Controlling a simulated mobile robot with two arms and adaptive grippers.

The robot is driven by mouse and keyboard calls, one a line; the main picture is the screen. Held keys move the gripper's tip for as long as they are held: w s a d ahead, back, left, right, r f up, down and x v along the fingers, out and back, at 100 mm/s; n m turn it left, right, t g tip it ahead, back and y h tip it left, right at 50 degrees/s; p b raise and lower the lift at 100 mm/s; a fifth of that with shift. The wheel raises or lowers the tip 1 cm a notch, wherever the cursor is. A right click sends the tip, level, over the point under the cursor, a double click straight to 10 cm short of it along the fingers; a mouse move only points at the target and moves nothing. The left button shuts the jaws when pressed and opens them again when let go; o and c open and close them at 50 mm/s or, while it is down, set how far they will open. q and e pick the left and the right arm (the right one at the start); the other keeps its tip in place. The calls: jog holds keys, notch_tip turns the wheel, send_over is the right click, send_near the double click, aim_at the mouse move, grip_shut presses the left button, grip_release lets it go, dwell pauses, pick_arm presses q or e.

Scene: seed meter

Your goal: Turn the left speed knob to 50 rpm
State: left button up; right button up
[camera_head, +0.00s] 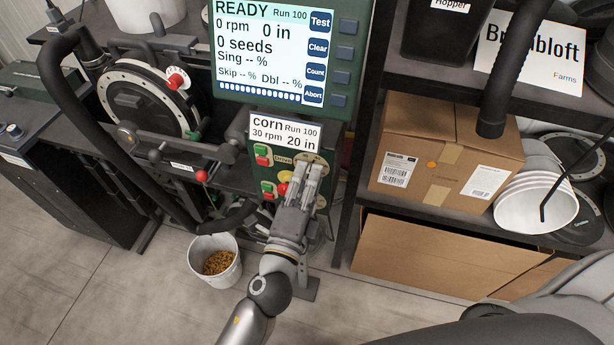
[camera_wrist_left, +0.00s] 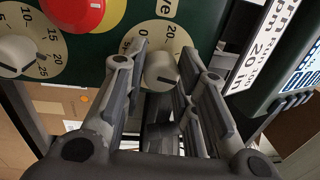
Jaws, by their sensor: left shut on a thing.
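A green control panel (camera_head: 259,177) stands under the screen in the head view. My left gripper (camera_head: 309,167) reaches up to the panel's upper right dial and hides most of it. In the left wrist view, a grey round knob (camera_wrist_left: 162,71) sits between the two fingers of this gripper, which are shut on it. Its cream dial (camera_wrist_left: 151,33) shows the figures 0 and 20; other marks are hidden, and I cannot read its setting. A second grey knob (camera_wrist_left: 15,53) on a dial marked 10 to 25 is at the left. My right gripper is out of view.
The screen (camera_head: 262,50) reads READY, 0 rpm. A card (camera_head: 284,131) reads corn, 30 rpm, 20 in. A red and yellow button (camera_wrist_left: 84,12) lies between the dials. A seed bucket (camera_head: 228,277) stands on the floor. A shelf with a cardboard box (camera_head: 449,125) is at the right.

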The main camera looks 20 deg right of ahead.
pick_arm(q)
jog(key=m, duration=0.3)
jog(key=shift+r+p, duration=0.1)
jog(key=shift+p, duration=0.3)
jog(key=m+p, duration=0.1)
jog(key=m, duration=0.3)
jog(key=m+g+p, duration=0.1)
jog(key=m+p, duration=0.1)
jog(key=m, duration=0.2)
jog(key=shift+h, duration=0.4)
jog(key=shift+m+p, duration=0.6)
jog(key=shift+m, duration=0.7)
jog(key=o, duration=1.1)
jog(key=shift+c, duration=0.2)
